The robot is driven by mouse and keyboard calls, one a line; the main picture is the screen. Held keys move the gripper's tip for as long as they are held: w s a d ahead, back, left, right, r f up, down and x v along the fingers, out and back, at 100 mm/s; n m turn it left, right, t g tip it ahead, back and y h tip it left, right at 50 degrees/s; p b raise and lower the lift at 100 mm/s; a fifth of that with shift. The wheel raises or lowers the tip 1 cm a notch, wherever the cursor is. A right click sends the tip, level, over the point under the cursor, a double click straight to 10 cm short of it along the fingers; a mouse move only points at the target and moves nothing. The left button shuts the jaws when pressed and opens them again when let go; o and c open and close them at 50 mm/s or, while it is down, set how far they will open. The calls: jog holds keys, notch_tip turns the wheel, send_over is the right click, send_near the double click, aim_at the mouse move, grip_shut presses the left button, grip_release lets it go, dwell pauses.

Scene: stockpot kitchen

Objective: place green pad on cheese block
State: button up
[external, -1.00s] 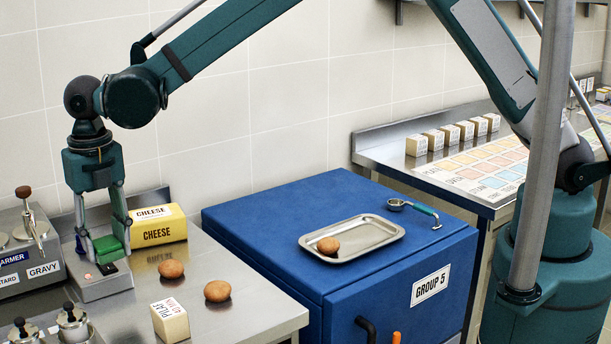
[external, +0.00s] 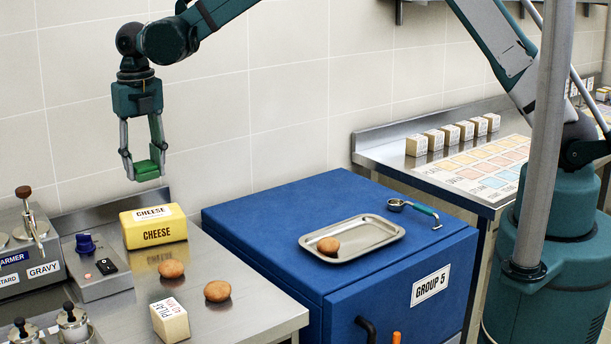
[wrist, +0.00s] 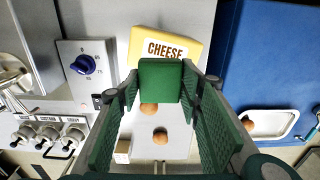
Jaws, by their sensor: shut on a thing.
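The green pad (external: 146,170) is held between the fingertips of my gripper (external: 142,172), which is shut on it. The pad hangs in the air above the yellow cheese block (external: 153,228), clear of it. The cheese block lies on the steel counter near the wall, labelled CHEESE on its top and side. In the wrist view the green pad (wrist: 160,80) sits between the finger ends and covers the lower part of the cheese block (wrist: 165,45).
A control box with a blue knob (external: 86,243) stands left of the cheese block. Two brown round items (external: 171,269) and a PILAF block (external: 170,321) are on the counter in front. A blue cabinet (external: 260,215) with a tray (external: 352,238) stands to the right.

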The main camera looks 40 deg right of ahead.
jog(key=shift+w+d+r, duration=0.1)
jog(key=shift+w+d, duration=0.25)
jog(key=shift+d, duration=0.15)
send_over(151, 213)
jog(key=shift+s+f, duration=0.1)
jog(key=shift+f, duration=3)
jog(key=shift+f, duration=0.1)
jog(key=shift+f+p, duration=0.3)
jog(key=shift+f, duration=1.5)
jog(key=shift+f, duration=0.2)
jog(key=o, duration=0.8)
jog(key=shift+c, duration=0.2)
